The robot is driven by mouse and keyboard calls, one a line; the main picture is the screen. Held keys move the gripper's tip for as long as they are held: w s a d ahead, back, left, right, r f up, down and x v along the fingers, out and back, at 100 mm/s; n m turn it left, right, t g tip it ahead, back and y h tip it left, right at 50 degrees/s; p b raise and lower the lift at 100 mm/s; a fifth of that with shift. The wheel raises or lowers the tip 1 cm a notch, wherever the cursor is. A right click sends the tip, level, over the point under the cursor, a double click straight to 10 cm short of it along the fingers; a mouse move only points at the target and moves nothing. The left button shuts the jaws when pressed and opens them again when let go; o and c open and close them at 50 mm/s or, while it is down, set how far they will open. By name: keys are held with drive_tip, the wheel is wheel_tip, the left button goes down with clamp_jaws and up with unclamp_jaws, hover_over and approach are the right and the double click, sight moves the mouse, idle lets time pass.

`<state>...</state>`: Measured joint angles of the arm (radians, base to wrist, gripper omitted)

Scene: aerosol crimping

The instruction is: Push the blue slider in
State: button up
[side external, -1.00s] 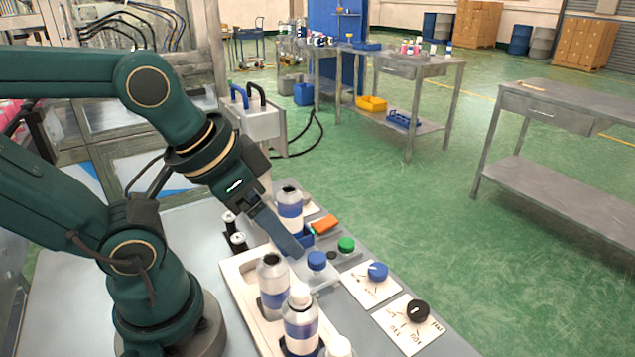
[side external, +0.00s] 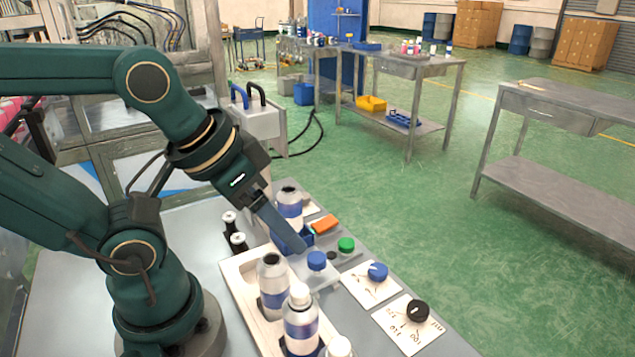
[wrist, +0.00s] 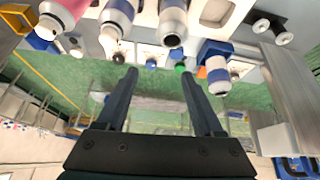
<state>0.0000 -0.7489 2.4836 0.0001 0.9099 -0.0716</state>
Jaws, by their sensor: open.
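The blue slider (side external: 285,240) is a low blue piece at the foot of a silver-and-blue bottle (side external: 289,207), on the far side of the work area. My gripper (side external: 302,249) points down and to the right across the slider, and its fingers hide part of it. Whether they touch it I cannot tell. In the wrist view the two fingers (wrist: 159,74) stand well apart with nothing between them. A blue piece that looks like the slider (wrist: 214,49) shows there, upper right of the fingers, beside a bottle.
A wooden tray (side external: 240,279) holds more bottles in front. A blue button (side external: 317,261), a green button (side external: 346,245) and an orange block (side external: 324,224) are close to the fingers. Two dials, blue (side external: 378,271) and black (side external: 418,311), lie to the right.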

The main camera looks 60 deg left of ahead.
drive_tip(key=w+a+n+g, duration=0.2)
drive_tip(key=w+n+g, duration=0.1)
drive_tip(key=w+n, duration=0.25)
drive_tip(key=n+g, duration=0.1)
drive_tip(key=g, duration=0.1)
hover_over(317, 257)
wheel_tip(317, 257, down, 5)
drive_tip(key=shift+w+d+f, duration=0.15)
drive_tip(key=shift+f+n+g, duration=0.25)
drive_tip(key=shift+f+g, duration=0.15)
drive_tip(key=shift+f, duration=2.75)
clamp_jaws()
